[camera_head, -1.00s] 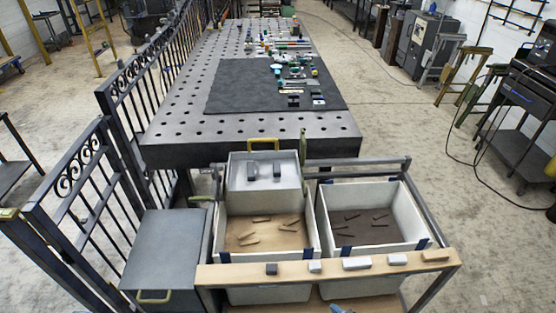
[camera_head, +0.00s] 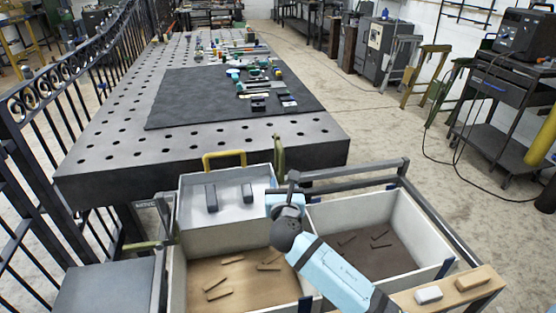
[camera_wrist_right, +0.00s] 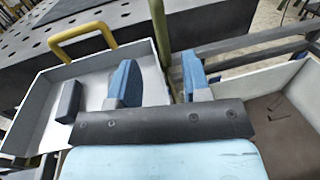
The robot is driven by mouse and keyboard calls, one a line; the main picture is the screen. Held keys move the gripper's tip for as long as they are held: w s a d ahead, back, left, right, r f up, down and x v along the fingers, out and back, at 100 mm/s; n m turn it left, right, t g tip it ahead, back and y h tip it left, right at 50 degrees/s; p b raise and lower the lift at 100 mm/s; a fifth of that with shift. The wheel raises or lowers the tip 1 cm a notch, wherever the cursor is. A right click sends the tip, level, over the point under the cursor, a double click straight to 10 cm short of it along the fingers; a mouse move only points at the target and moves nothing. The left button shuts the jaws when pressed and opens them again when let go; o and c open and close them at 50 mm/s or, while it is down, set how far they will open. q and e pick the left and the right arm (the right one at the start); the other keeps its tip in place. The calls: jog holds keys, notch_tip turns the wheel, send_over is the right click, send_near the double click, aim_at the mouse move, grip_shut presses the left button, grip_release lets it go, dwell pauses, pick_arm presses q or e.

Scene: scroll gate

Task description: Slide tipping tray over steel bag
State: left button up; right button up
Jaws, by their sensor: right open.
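The tipping tray (camera_head: 225,222) is a pale grey open box with a yellow handle, at the back of the left bin. Two dark blocks lie in it. My right gripper (camera_head: 282,200) is at its right side. In the right wrist view the open blue fingers (camera_wrist_right: 160,80) appear on either side of the tray's right wall, with a gap between them; contact is unclear. Below are a tan-floored bin (camera_head: 178,286) and a dark-floored bin (camera_head: 425,215), each holding small bars. I cannot tell which is the steel bag. My left gripper is out of view.
A green upright lever (camera_head: 279,158) stands close behind the gripper. A dark rail frame (camera_head: 340,171) surrounds the bins, with a wooden ledge (camera_head: 450,291) in front. A perforated table (camera_head: 110,165) lies behind and a grey box (camera_head: 105,290) at left.

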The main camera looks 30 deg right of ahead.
aim_at(282, 162)
jog(key=b+x, duration=0.1)
jog(key=x, duration=1.2)
grip_shut()
